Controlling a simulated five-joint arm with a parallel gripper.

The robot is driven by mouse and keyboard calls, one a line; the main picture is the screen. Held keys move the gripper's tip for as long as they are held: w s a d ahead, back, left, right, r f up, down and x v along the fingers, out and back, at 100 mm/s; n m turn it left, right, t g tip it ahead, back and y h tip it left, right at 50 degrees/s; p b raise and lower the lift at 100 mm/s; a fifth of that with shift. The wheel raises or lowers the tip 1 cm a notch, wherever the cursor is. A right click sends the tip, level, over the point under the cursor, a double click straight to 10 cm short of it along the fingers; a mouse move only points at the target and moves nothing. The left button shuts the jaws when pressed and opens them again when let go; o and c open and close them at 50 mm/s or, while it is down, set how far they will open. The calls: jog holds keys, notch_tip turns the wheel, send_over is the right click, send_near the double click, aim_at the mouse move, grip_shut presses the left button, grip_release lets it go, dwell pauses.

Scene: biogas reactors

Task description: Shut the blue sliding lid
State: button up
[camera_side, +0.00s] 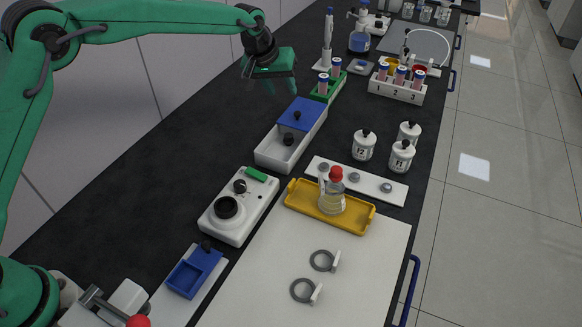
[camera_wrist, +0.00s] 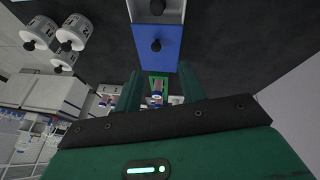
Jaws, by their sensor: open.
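The blue sliding lid (camera_side: 306,109) has a black knob and lies over the far part of a white rectangular box (camera_side: 268,158). The near part of the box is open, and a small black-knobbed item (camera_side: 288,139) shows inside it. My gripper (camera_side: 282,91) is open and empty, above the table just behind and left of the lid's far end. In the wrist view the lid (camera_wrist: 157,60) and its knob lie just ahead of the two spread fingers of my gripper (camera_wrist: 160,72), and the open part of the box (camera_wrist: 172,12) is at the top edge.
A green rack (camera_side: 328,89) with tubes stands close to the right of my gripper. White jars (camera_side: 363,146) stand right of the box. A white device (camera_side: 239,206) and a yellow tray (camera_side: 300,199) with a flask are nearer. The dark table left of the box is clear.

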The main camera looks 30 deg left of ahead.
aim_at(297, 113)
jog(key=shift+w+d+f, duration=0.3)
jog(key=shift+f, duration=0.2)
jog(key=shift+w+d+f, duration=0.25)
jog(key=shift+d+f, duration=0.05)
jog(key=shift+f, duration=0.2)
jog(key=shift+x, duration=3.85)
grip_shut()
